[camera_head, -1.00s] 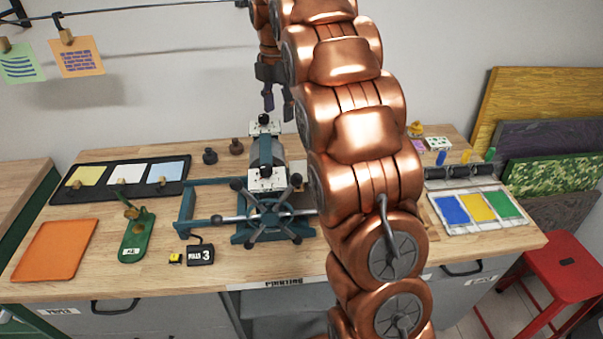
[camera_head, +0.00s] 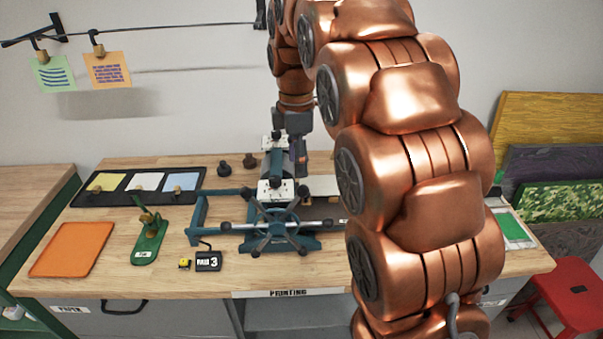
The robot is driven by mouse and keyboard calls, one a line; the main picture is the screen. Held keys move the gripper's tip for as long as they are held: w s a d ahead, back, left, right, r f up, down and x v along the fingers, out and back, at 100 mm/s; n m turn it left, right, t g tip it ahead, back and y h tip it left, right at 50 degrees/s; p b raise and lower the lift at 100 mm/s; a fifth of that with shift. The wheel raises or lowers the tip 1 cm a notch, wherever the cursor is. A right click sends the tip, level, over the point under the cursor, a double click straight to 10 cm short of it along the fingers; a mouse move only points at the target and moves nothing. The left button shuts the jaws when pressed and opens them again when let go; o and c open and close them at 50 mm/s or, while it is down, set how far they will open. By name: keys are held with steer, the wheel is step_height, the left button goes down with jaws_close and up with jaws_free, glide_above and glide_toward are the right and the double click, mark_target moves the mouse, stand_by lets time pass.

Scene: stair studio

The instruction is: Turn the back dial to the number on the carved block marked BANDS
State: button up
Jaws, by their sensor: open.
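The teal printing press (camera_head: 275,215) stands on the wooden bench, with a spoked wheel at its front. It has a white end plate at the front (camera_head: 276,191) and another at the back (camera_head: 273,141). The back dial would be at the back plate, but its face and setting are too small and partly covered to read. My gripper (camera_head: 297,155) hangs fingers down just right of the back plate, over or beside the press; contact cannot be told. It is open and I see nothing held. I see no block legibly marked BANDS; my arm hides much of the bench's right side.
A green stapler-like tool (camera_head: 149,240), an orange sheet (camera_head: 72,248) and a black tray with paper pads (camera_head: 140,184) lie left. A black counter reading 3 (camera_head: 209,262) sits in front. A red stool (camera_head: 575,293) is right.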

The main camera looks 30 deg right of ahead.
steer(key=shift+s+a+f+m, duration=0.1)
steer(key=shift+s+a+m, duration=0.2)
steer(key=shift+s, duration=0.35)
steer(key=shift+s+a+f+m, duration=0.15)
steer(key=shift+s+m, duration=0.3)
steer(key=shift+s, duration=0.2)
steer(key=shift+s+a+f+m, duration=0.1)
steer(key=shift+s+a+m, duration=0.2)
steer(key=shift+s, duration=0.35)
steer(key=shift+d, duration=0.1)
